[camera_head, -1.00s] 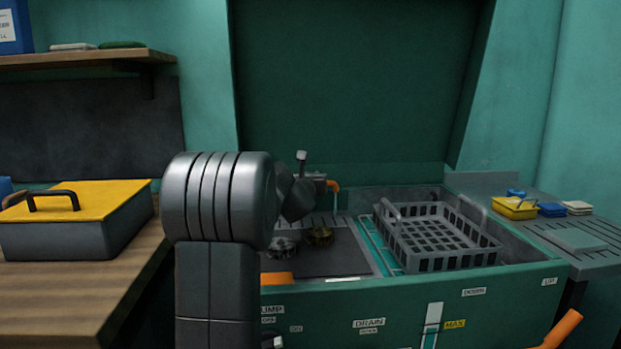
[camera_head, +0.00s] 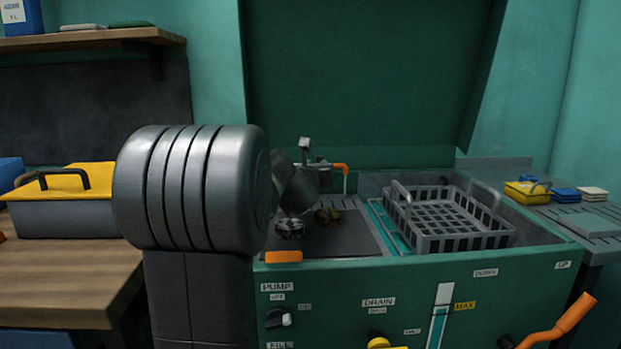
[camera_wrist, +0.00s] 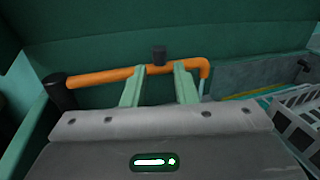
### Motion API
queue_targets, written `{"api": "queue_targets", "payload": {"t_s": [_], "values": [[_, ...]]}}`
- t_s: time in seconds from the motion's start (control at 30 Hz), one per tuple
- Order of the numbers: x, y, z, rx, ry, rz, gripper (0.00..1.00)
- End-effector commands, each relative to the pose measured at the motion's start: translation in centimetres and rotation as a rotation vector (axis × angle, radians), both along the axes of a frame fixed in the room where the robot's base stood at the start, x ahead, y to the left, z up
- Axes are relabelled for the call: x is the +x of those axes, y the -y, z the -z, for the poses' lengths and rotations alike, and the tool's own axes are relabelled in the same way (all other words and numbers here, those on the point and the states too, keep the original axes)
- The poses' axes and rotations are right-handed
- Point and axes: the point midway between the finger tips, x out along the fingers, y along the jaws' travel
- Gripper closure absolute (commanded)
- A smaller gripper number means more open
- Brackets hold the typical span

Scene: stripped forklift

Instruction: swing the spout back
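The spout (camera_wrist: 105,76) is an orange pipe in the wrist view. It runs from a dark post at the left to a downward bend at the right, with a small black knob (camera_wrist: 159,55) standing on it. My gripper (camera_wrist: 160,68) has two pale green fingers, spread apart, with tips at the pipe on either side of the knob. Nothing is clamped between them; I cannot tell whether they touch the pipe. In the head view only the spout's orange bent end (camera_head: 342,168) shows, past my arm, which hides the rest.
A grey basket (camera_head: 450,238) sits in the wash station at the right of the spout. A raised green lid (camera_head: 355,80) stands behind. A yellow-lidded box (camera_head: 75,212) is on the left bench.

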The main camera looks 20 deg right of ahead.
Motion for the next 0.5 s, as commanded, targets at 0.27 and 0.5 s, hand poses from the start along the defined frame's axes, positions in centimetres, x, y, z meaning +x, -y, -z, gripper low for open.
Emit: {"api": "queue_targets", "payload": {"t_s": [0.27,0.5], "values": [[-3.9,-2.7,0.0,0.0,0.0,-0.001,0.74],[-5.2,-3.6,0.0,0.0,0.0,0.0,0.74]]}}
